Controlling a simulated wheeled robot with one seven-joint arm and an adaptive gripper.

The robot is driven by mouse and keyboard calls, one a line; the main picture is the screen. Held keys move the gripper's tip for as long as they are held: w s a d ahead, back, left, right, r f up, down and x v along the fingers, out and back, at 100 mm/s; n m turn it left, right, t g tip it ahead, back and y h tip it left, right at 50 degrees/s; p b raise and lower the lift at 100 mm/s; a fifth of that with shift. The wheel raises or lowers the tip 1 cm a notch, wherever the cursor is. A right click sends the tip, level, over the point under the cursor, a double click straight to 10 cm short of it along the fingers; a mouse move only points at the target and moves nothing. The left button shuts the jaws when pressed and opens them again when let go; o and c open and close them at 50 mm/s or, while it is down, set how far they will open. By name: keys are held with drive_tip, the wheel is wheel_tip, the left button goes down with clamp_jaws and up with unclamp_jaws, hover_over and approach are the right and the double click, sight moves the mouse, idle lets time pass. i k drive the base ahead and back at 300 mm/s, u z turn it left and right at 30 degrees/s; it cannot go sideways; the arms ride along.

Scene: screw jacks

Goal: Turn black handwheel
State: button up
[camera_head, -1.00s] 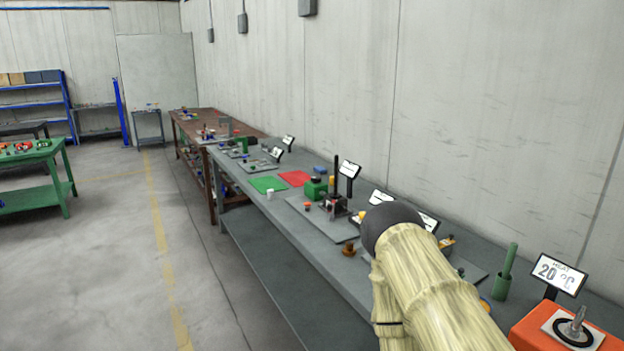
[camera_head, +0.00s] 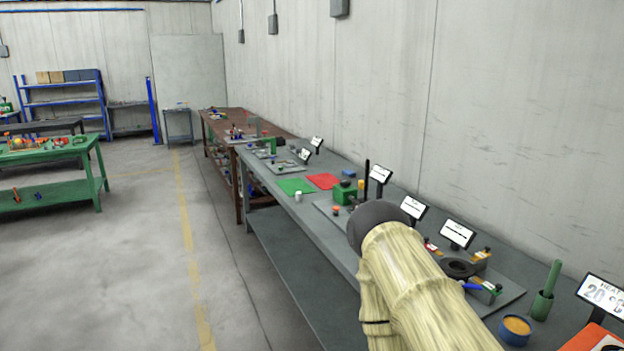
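A dark round wheel-like part (camera_head: 458,268) sits on a grey plate (camera_head: 512,292) on the long grey bench, just right of my arm. It looks like the black handwheel, but it is small and I cannot be sure. Small brass-coloured blocks (camera_head: 480,258) and a blue lever-like piece (camera_head: 471,286) are beside it. My arm, in a pale yellow cover with a dark grey rounded end, reaches up from the bottom and hides part of the bench. My gripper's fingers do not show.
Tilted display signs (camera_head: 458,233) line the wall side. The floor (camera_head: 130,270) left of the bench is open.

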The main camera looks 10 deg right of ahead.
sight(345, 183)
drive_tip(key=u, duration=0.6)
drive_tip(key=i, duration=1.8)
drive_tip(key=z, duration=0.65)
